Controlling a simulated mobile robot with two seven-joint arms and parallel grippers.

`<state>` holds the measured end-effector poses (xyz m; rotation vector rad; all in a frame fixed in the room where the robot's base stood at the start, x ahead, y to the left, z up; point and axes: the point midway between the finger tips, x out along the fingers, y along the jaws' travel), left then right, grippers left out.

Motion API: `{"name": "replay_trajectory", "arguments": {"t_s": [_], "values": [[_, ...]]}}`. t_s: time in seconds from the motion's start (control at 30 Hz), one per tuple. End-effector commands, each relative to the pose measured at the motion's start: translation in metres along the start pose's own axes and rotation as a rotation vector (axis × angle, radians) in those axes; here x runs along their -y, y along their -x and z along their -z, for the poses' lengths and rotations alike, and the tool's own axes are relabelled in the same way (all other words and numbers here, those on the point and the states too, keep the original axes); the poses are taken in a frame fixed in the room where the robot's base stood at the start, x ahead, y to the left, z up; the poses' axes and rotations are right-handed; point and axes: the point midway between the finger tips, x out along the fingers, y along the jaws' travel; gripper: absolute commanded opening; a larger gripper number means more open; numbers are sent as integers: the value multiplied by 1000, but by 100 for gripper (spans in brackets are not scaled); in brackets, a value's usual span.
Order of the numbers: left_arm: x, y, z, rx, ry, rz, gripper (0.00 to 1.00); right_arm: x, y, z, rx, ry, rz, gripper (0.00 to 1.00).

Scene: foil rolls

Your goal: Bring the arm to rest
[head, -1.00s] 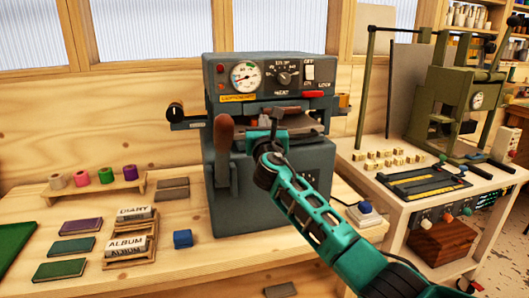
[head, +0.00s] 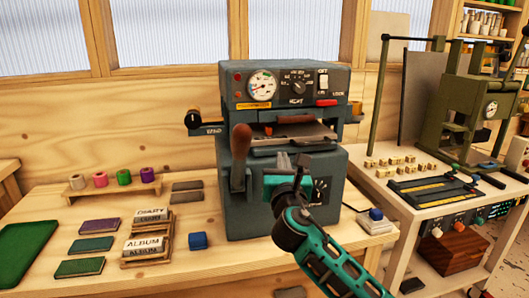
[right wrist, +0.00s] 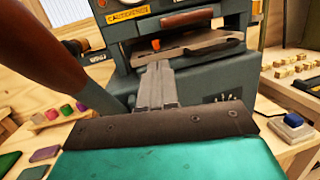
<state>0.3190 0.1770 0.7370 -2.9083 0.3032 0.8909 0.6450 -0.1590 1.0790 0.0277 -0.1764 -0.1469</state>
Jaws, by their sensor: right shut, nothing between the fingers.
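My right arm in green-blue reaches in from the bottom right of the head view. Its gripper (head: 303,162) is shut and empty, in front of the grey foil press (head: 255,205) and below its open slot. In the right wrist view the closed fingers (right wrist: 156,72) point at the press front (right wrist: 205,83), with nothing between them. I cannot tell the exact gap to the press. My left gripper is not in view.
The press's brown-handled lever (head: 240,158) stands just left of my gripper. Foil rolls (head: 124,177) sit on a wooden rack at left. A blue block (head: 198,240) and a blue-topped button box (head: 376,220) flank the press.

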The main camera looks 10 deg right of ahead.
Motion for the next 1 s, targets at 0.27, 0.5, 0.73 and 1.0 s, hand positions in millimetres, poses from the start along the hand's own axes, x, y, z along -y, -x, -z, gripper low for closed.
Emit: {"name": "replay_trajectory", "arguments": {"t_s": [0.27, 0.5, 0.73, 1.0], "values": [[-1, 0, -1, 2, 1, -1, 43, 8, 68, 114, -290, -616, 5, 0], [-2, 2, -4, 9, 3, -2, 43, 22, 162, 203, -542, -1326, 193, 0], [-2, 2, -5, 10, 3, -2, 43, 43, 261, 256, -658, -1982, 536, 0], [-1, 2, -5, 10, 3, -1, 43, 70, 353, 278, -577, -2573, 983, 0]]}}
